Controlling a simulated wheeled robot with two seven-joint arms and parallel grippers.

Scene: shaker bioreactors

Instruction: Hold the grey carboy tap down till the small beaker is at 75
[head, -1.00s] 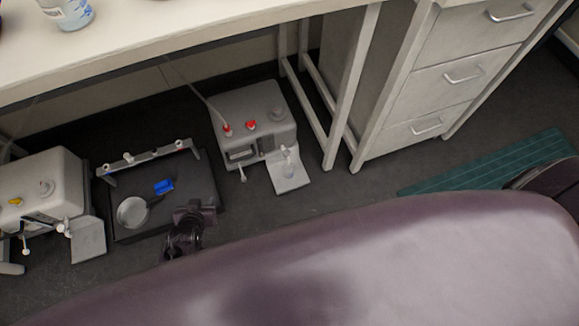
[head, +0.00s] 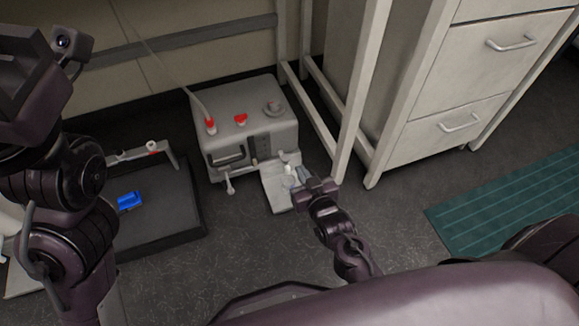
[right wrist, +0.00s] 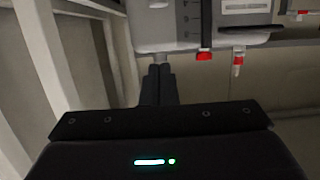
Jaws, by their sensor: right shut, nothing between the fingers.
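A black tray (head: 165,215) with a blue object (head: 129,201) lies left of the carboy. A white table leg (head: 362,85) and a drawer cabinet (head: 425,120) stand to the right. A green mat (head: 515,195) lies farther right. A thin tube rises from the carboy.

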